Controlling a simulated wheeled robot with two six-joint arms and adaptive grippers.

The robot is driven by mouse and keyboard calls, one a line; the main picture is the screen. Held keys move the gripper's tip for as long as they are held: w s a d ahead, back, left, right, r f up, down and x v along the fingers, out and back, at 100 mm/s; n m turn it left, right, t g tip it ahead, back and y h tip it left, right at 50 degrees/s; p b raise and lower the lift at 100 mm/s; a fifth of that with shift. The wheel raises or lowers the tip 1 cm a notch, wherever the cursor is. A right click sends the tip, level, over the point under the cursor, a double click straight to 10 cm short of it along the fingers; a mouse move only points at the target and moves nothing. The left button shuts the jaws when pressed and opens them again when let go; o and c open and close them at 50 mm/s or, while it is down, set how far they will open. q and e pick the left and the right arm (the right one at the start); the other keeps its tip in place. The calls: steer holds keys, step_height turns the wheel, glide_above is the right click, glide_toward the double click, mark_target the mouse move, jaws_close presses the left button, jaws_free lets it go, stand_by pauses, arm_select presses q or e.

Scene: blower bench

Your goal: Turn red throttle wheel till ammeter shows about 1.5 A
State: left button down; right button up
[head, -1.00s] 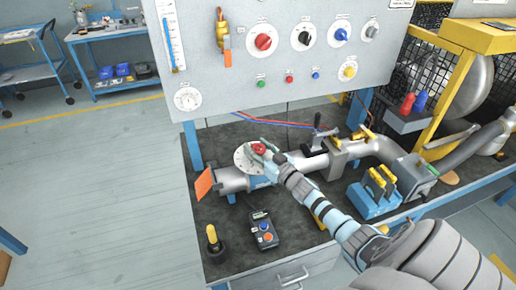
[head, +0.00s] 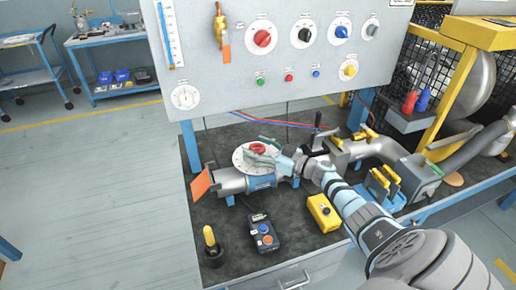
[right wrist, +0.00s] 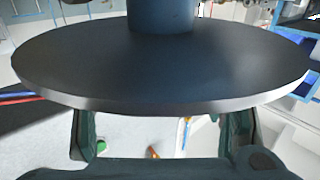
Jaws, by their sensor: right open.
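The red throttle wheel (head: 257,147) sits on a round white plate (head: 241,155) above the grey pipe on the bench. My right gripper (head: 262,149) is open, its two green fingers on either side of the wheel; whether they touch it I cannot tell. A small round white gauge (head: 186,97) is on the panel's lower left, and a handheld meter (head: 262,232) lies on the bench. Neither reading is legible, and which is the ammeter is unclear. My left gripper is out of view.
An orange flap (head: 201,183) is at the pipe's left end. A black base with a yellow handle (head: 210,240) stands front left. A yellow box (head: 324,213) and a blue holder (head: 372,196) lie near my right arm. The panel (head: 215,80) rises behind.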

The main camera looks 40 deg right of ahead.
steer(key=shift+s, duration=0.15)
steer(key=v, duration=1.1)
steer(key=shift+s, duration=0.35)
steer(key=shift+d, duration=0.2)
